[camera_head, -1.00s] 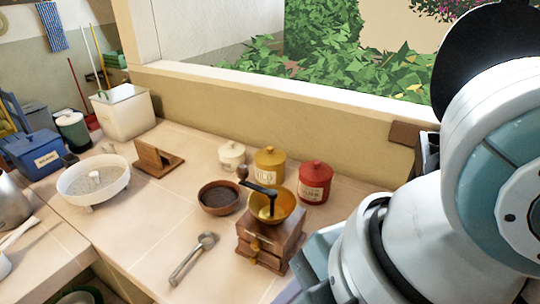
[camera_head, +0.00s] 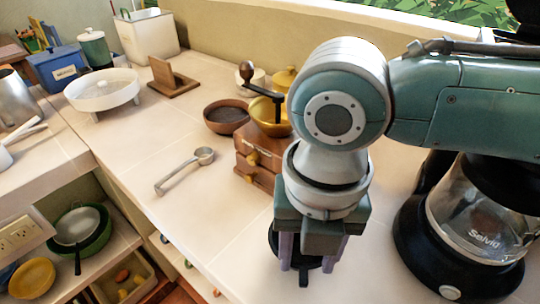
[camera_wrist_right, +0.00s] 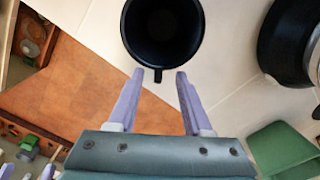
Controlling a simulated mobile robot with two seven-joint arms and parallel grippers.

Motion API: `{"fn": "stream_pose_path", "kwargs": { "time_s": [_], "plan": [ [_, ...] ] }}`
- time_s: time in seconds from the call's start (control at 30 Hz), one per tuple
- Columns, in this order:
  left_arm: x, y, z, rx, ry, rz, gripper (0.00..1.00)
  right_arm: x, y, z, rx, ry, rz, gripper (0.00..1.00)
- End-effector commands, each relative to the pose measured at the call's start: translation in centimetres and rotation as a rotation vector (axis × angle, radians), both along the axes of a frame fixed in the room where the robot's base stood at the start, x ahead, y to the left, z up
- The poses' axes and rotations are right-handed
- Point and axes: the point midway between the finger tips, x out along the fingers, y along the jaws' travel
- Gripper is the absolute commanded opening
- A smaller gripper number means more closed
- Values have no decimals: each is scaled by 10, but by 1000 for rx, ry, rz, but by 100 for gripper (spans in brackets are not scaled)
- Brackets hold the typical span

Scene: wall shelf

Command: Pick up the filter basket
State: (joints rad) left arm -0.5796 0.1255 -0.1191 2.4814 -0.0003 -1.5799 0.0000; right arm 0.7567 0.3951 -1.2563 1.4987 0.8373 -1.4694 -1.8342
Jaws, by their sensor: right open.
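The filter basket (camera_wrist_right: 162,32) is a black round cup with a small handle tab at its near rim, seen from above in the wrist view. In the head view its dark rim (camera_head: 272,241) shows beside my gripper fingers, mostly hidden by them, near the counter's front edge. My right gripper (camera_wrist_right: 160,72) is open. In the wrist view its two pale purple fingers point at the basket, with the handle tab between the fingertips. In the head view the right gripper (camera_head: 307,264) points down. I cannot tell whether the fingers touch the basket. My left gripper is not in view.
A coffee maker with glass carafe (camera_head: 475,225) stands close on the right. A wooden grinder (camera_head: 257,160) stands behind my gripper. A metal scoop (camera_head: 186,170) and brown bowl (camera_head: 226,117) lie left of it. The counter's front edge drops to open shelves (camera_head: 120,240).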

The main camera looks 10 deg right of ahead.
Motion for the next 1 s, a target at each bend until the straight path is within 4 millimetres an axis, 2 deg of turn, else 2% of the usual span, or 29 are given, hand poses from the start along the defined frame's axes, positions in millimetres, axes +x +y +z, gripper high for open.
{"fn": "stream_pose_path", "kwargs": {
  "time_s": [0.2,0.5,0.93,1.0],
  "plan": [
    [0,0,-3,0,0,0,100,1,2,-33,0,2,-1,50],
    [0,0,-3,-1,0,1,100,1,2,-38,0,1,0,50],
    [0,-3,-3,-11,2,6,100,1,2,-37,0,1,-1,2],
    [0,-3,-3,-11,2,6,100,1,2,-37,0,1,-1,0]
  ]
}}
